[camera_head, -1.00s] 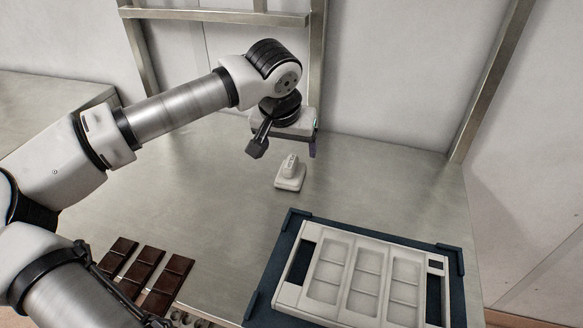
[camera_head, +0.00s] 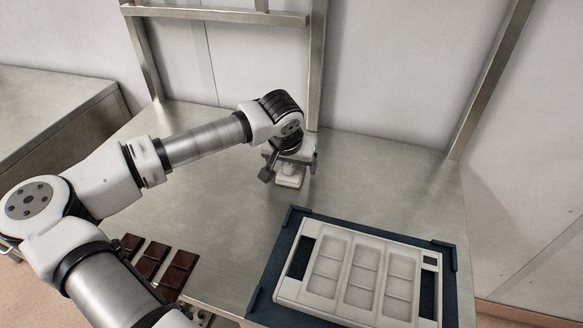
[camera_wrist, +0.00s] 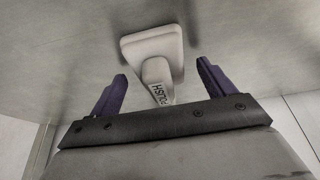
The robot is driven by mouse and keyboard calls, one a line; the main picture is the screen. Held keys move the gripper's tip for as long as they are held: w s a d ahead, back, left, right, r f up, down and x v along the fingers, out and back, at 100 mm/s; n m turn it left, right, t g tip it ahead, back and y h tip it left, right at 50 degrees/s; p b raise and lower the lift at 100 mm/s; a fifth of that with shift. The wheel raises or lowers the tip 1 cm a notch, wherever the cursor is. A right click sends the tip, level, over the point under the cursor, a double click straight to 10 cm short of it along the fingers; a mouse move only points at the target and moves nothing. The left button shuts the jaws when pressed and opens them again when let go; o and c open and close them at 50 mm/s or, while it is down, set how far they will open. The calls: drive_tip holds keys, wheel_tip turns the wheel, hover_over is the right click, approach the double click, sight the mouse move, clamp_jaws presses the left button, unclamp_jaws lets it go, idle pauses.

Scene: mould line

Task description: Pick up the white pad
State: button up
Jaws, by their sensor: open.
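The white pad (camera_head: 289,180) rests on the steel table toward the back, just below my gripper. In the wrist view the white pad (camera_wrist: 152,48) shows a square base and a narrower handle with dark lettering that appears to read "POLISH". My gripper (camera_head: 291,172) is open over it. In the wrist view the two purple fingers of my gripper (camera_wrist: 160,82) stand apart, one on each side of the handle. I see a gap on both sides, and no finger touches the pad there. In the head view the gripper hides the top of the pad.
A white mould (camera_head: 345,258) with several cavities lies in a dark blue tray (camera_head: 262,290) at the front right. Several dark chocolate bars (camera_head: 153,259) lie at the front left. A metal frame post (camera_head: 318,70) rises behind my gripper. The table's middle (camera_head: 235,215) is clear.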

drive_tip(key=c, duration=1.1)
drive_tip(key=shift+r, duration=0.1)
wheel_tip(320, 180, up, 20)
drive_tip(key=b, duration=0.3)
drive_tip(key=o, duration=0.4)
drive_tip(key=shift+c, duration=1.4)
drive_tip(key=shift+s, duration=0.1)
